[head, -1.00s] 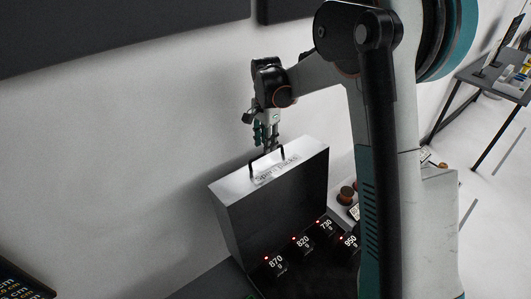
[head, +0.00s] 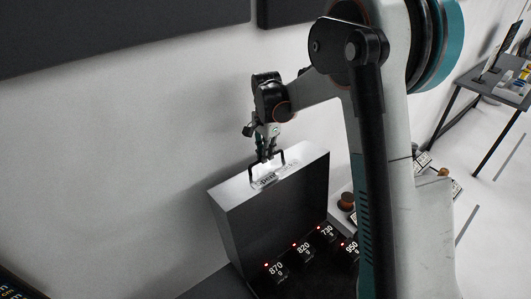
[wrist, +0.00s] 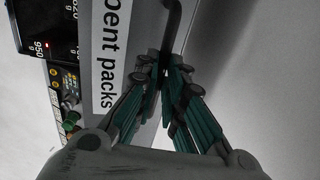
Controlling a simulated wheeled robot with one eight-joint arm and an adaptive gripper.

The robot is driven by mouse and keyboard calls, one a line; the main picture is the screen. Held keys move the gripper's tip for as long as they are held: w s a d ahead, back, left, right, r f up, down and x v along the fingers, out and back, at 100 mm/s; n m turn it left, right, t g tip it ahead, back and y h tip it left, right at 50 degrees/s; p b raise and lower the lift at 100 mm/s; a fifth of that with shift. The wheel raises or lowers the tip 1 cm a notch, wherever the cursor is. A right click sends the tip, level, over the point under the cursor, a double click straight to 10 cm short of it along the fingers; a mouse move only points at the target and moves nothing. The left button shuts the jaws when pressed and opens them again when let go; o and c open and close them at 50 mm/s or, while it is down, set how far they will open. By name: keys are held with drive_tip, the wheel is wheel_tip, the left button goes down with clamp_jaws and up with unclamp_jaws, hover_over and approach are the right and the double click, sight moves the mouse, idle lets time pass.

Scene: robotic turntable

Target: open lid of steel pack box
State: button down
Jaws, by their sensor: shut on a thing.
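The steel pack box's grey lid (head: 285,213) stands raised in the head view, its bright edge face bearing a "Spent packs" label (head: 268,180). The label also shows in the wrist view (wrist: 108,60). A dark bar handle (head: 283,157) sticks up from that face; in the wrist view the handle (wrist: 171,22) runs down to the fingertips. My gripper (head: 266,157) is above the lid, its teal fingers (wrist: 163,75) closed together on the handle. The fingers hide part of the handle.
Dark packs (head: 303,247) with red lights and gram readings sit below and right of the lid. Brown round items (head: 346,200) stand right of the box, close to my arm. A pale wall is behind, and a side table (head: 490,87) stands far right.

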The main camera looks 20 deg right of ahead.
drive_tip(key=s+d+r+t, duration=0.1)
drive_tip(key=s+d, duration=0.1)
drive_tip(key=s, duration=0.4)
drive_tip(key=s+d+r+t+y+b, duration=0.1)
drive_tip(key=s+d+r, duration=0.1)
drive_tip(key=s, duration=0.5)
drive_tip(key=shift+s+d, duration=0.15)
drive_tip(key=shift+d, duration=0.6)
drive_tip(key=c, duration=1.7)
unclamp_jaws()
drive_tip(key=shift+r, duration=0.1)
drive_tip(key=v, duration=1.1)
drive_tip(key=shift+s+r, duration=0.3)
drive_tip(key=shift+r, duration=0.05)
